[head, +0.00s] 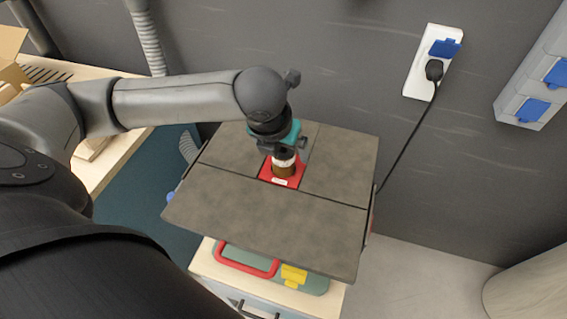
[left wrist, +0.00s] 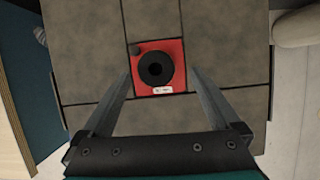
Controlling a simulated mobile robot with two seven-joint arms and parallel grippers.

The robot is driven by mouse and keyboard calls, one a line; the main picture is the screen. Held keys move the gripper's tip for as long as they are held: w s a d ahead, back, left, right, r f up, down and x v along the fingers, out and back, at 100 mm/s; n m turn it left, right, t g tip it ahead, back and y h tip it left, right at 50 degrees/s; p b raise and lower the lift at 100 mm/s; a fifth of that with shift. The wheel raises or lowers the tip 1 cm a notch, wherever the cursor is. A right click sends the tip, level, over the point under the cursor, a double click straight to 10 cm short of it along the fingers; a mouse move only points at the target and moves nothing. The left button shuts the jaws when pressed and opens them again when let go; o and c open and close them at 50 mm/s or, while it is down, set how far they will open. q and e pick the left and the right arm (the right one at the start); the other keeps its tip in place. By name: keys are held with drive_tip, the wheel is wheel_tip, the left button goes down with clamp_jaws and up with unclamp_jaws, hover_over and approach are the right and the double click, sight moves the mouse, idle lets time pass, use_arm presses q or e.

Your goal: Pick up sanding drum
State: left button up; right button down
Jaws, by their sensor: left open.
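The sanding drum (head: 284,168) stands upright on a red plate (head: 272,178) set in the grey table top (head: 290,222). It looks brown with a pale upper band in the head view. In the left wrist view the drum (left wrist: 156,68) shows from above as a black disc with a dark centre hole. My left gripper (head: 283,147) points down right over the drum and hides part of its top. In the left wrist view my left gripper (left wrist: 160,75) is open, with one finger on each side of the drum and gaps between. My right gripper is not seen.
A small dark knob (left wrist: 136,48) sits at a corner of the red plate. A green case with a red handle (head: 247,262) lies under the table top. A wall socket (head: 430,68) with a black cable is at the right. The table top around the plate is clear.

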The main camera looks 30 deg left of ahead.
sight(282, 153)
use_arm(q)
drive_tip(key=x, duration=0.2)
drive_tip(key=b+x, duration=0.1)
drive_tip(key=x, duration=0.1)
drive_tip(key=shift+a+f, duration=0.3)
drive_tip(key=shift+f, duration=0.1)
drive_tip(key=shift+r, duration=0.1)
clamp_jaws()
idle(0.5)
